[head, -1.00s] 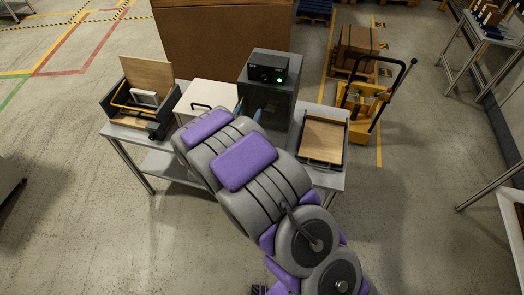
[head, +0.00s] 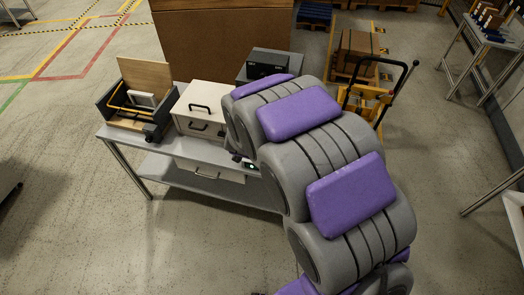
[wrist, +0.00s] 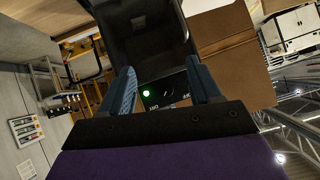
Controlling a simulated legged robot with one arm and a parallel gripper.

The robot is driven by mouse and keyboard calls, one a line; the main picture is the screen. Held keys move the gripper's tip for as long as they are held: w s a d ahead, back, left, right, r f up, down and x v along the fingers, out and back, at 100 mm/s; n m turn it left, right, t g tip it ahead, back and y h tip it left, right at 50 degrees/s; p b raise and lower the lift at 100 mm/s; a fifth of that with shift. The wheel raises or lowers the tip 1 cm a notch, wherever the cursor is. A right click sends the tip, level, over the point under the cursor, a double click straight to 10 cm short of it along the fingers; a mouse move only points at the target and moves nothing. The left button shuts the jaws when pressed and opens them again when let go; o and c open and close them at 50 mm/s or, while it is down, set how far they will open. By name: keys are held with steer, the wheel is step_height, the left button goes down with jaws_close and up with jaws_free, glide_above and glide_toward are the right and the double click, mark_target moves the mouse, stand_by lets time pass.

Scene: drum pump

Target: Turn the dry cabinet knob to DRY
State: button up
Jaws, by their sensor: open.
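The dry cabinet (head: 262,66) is a dark box at the back of the bench in the head view, mostly hidden behind my arm. In the wrist view a dark panel with a lit green lamp (wrist: 147,93) shows between my fingers. A small dark knob (wrist: 167,92) with a pale pointer mark appears beside the lamp, near small labels too tiny to read surely. My gripper (wrist: 163,88) is open, with one blue finger on each side of the panel. I cannot tell whether either finger touches the knob. My arm hides the gripper in the head view.
A white drawer unit (head: 205,105) and an open dark case with a wooden lid (head: 147,82) stand left of the cabinet on the grey bench (head: 140,138). A yellow pallet truck (head: 372,95) stands behind right. Floor at left is clear.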

steer(key=s+d+n+g+y+b, duration=0.1)
steer(key=s+d+g+b, duration=0.2)
steer(key=s, duration=0.8)
steer(key=shift+d+n+g+y, duration=0.3)
steer(key=shift+d+g+y, duration=0.1)
steer(key=shift+g, duration=0.4)
steer(key=s+d+g+b, duration=0.2)
steer(key=s+d, duration=0.3)
steer(key=s, duration=0.5)
steer(key=s+d+f+g+h+b, duration=0.1)
steer(key=s+d+g+b, duration=0.2)
steer(key=s, duration=0.8)
steer(key=s+d+n+g+h+b, duration=0.1)
steer(key=s+d+g+b, duration=0.1)
steer(key=s+d, duration=0.4)
steer(key=s+g, duration=0.1)
steer(key=s, duration=0.4)
steer(key=shift+d+f, duration=0.25)
steer(key=shift+d, duration=0.1)
